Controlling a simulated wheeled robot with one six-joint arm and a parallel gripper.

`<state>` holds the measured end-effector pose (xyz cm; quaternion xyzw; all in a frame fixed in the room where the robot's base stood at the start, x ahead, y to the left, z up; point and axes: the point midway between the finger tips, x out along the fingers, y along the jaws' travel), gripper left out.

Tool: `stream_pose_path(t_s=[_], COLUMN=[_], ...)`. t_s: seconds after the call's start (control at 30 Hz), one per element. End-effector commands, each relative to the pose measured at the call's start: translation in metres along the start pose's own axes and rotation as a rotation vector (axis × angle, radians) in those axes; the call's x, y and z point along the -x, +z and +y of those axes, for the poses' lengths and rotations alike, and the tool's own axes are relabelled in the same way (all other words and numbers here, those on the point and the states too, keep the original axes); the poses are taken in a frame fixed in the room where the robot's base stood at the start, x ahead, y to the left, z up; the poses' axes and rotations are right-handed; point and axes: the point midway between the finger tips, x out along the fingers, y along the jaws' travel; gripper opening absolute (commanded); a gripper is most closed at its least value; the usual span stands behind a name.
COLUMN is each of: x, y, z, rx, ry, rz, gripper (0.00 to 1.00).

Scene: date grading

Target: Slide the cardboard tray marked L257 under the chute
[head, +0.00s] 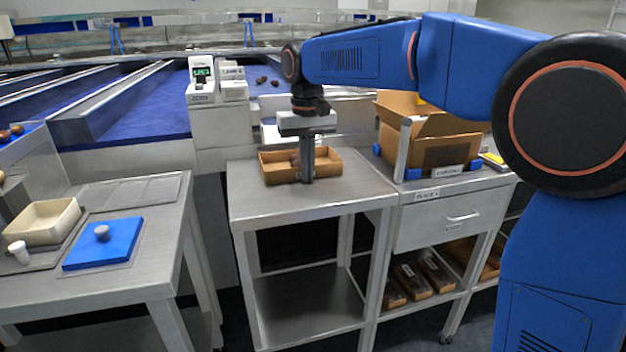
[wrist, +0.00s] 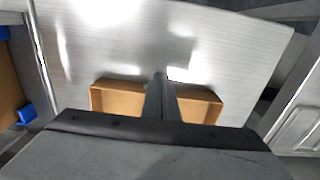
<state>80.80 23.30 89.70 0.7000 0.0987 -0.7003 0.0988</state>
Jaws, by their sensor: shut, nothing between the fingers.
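A shallow open cardboard tray (head: 330,164) lies on the metal table in the middle of the head view. No L257 mark can be read on it. It also shows in the wrist view (wrist: 115,98), partly hidden by my gripper. My gripper (head: 307,178) points straight down with its fingers shut and empty. The fingers stand at the tray's near long wall, around its middle; whether they touch it I cannot tell. In the wrist view the fingertips (wrist: 160,80) overlap that wall. A whitish housing (head: 222,128), possibly part of the chute, stands behind the tray, partly hidden.
A large open cardboard box (head: 432,147) stands on the drawer unit at the right, beside a metal post with blue corner pieces. The middle table's front (head: 300,203) is clear.

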Motion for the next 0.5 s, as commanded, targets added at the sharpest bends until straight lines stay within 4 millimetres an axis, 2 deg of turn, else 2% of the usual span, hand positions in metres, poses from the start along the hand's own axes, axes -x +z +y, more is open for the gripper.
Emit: stream_pose_path(t_s=[0.23, 0.5], x=[-0.001, 0.000], y=[-0.044, -0.066], z=[0.000, 0.000], rx=[-0.001, 0.000], ry=[0.000, 0.000], rz=[0.000, 0.001], gripper=[0.00, 0.00])
